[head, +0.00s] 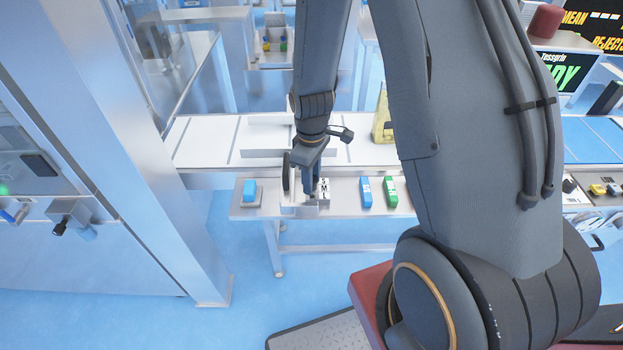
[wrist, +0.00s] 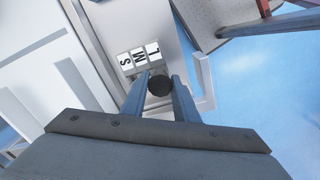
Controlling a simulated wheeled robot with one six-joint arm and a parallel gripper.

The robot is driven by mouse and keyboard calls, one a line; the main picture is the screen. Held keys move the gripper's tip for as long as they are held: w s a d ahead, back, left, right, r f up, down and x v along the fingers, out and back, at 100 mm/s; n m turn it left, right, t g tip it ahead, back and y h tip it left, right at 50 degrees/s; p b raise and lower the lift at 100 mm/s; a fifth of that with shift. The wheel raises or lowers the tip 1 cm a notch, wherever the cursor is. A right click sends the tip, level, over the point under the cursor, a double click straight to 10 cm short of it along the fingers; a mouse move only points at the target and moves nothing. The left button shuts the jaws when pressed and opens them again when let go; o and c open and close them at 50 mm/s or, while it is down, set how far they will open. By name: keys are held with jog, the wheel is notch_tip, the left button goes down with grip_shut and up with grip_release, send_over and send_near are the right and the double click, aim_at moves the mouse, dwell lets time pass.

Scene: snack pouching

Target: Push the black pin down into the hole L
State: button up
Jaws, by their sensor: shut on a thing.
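The black pin (wrist: 160,85) shows as a dark round end between my fingertips in the wrist view. My gripper (wrist: 161,92) is shut on it, beside the L end of a small metal block with white S, M and L labels (wrist: 139,59). In the head view, my gripper (head: 311,192) points down at the labelled block (head: 324,188) on a narrow metal shelf. The holes are hidden, and I cannot tell how deep the pin sits.
A blue button box (head: 250,192) stands left of the block on the shelf (head: 345,199). A blue piece (head: 365,192) and a green piece (head: 390,191) lie to the right. A white conveyor (head: 215,142) runs behind. A yellow object (head: 382,124) stands on it.

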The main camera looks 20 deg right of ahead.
jog(key=shift+f+b, duration=0.85)
jog(key=shift+f, duration=0.8)
jog(key=o, duration=1.1)
jog(key=shift+o, duration=0.2)
notch_tip(320, 180, up, 7)
jog(key=shift+f+b, duration=0.2)
jog(key=shift+b, duration=0.6)
jog(key=shift+r, duration=0.6)
jog(key=shift+s+r, duration=0.1)
jog(key=shift+r, duration=0.1)
jog(key=s+r+m+t+b, duration=0.1)
jog(key=s+r+m, duration=0.7)
jog(key=s+m, duration=0.1)
jog(key=shift+s+b, duration=0.2)
jog(key=shift+b, duration=0.1)
